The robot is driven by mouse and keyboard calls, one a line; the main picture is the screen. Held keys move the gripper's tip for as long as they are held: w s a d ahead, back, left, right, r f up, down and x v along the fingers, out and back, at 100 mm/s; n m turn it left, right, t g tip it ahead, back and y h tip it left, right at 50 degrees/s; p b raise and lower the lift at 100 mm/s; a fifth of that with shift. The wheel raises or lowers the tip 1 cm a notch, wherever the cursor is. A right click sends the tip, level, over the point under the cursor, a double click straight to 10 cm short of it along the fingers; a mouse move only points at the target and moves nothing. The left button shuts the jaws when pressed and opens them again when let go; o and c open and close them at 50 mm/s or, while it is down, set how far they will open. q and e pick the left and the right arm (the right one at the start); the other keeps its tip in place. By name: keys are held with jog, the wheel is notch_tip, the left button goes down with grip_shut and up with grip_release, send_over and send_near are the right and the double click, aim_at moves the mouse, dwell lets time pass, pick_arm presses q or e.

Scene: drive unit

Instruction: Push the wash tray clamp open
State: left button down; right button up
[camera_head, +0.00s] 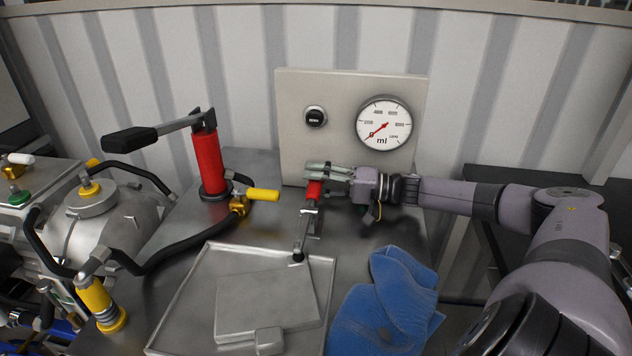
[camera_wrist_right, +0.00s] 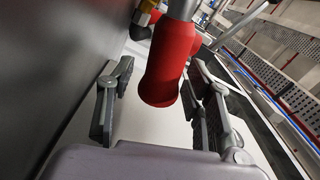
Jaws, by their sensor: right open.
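The wash tray clamp (camera_head: 307,222) stands at the back edge of the metal wash tray (camera_head: 190,296), with its red handle (camera_head: 314,189) pointing up. Its black-tipped end is down by the tray's rim. My right gripper (camera_head: 327,172) reaches in from the right at the height of the red handle. In the right wrist view the red handle (camera_wrist_right: 168,65) lies between the two open fingers, and a gap shows on the finger sides. Part of the handle is hidden behind the gripper in the head view. My left gripper is not in view.
A panel with a round gauge (camera_head: 384,124) stands just behind the gripper. A red hand pump (camera_head: 209,160) with a black lever and a yellow-handled valve (camera_head: 262,195) are to the left. A blue glove (camera_head: 385,300) lies right of the tray. A flat metal plate (camera_head: 267,302) lies in it.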

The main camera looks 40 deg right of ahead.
jog(key=shift+a, duration=0.1)
jog(key=shift+c, duration=0.2)
grip_shut()
dwell(0.5)
